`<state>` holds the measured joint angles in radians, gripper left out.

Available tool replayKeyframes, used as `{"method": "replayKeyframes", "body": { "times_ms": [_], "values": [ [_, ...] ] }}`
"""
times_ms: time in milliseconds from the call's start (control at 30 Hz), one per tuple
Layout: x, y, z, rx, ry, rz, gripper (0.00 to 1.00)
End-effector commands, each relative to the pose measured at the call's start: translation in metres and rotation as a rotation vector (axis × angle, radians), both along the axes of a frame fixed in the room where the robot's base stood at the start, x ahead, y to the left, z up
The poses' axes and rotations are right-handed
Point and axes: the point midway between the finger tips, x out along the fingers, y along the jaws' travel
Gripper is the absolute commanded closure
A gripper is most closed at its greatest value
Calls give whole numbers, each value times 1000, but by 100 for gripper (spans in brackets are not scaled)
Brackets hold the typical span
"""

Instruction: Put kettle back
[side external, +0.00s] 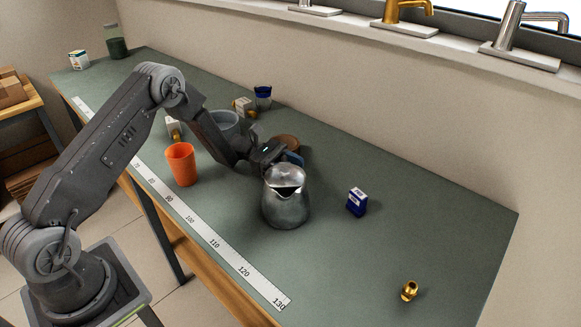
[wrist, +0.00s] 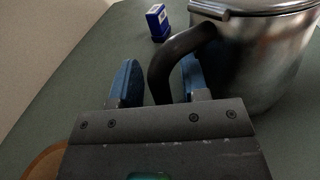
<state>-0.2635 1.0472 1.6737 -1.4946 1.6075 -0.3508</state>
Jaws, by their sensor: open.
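A shiny metal kettle (side external: 286,200) with a lid and a spout stands upright on the green bench top, in the middle of the side view. It also shows at the upper right of the wrist view (wrist: 258,55), with its dark curved handle (wrist: 168,62). My gripper (side external: 280,157) is at the kettle's far side. In the wrist view my gripper (wrist: 158,80) has its two blue fingers apart, with the handle between them. I cannot tell whether either finger touches it. A round brown disc (side external: 285,143) lies behind the gripper, partly hidden.
An orange cup (side external: 182,164) and a grey container (side external: 225,123) stand left of the kettle. A blue box (side external: 357,202) stands to its right, and a brass fitting (side external: 409,291) lies near the right end. A ruler strip (side external: 190,218) runs along the front edge.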

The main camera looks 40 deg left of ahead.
Motion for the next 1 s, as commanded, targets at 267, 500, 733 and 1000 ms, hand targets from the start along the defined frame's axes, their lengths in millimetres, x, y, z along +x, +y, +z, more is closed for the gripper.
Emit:
{"method": "replayKeyframes", "body": {
  "times_ms": [267, 500, 733, 1000],
  "values": [
    [-2, 17, 2, 0, 1, 4, 58],
    [-5, 30, 36, 1, -4, -1, 58],
    [-5, 29, 66, 0, 0, 0, 58],
    [-7, 27, 77, 13, -8, -11, 58]
  ]
}}
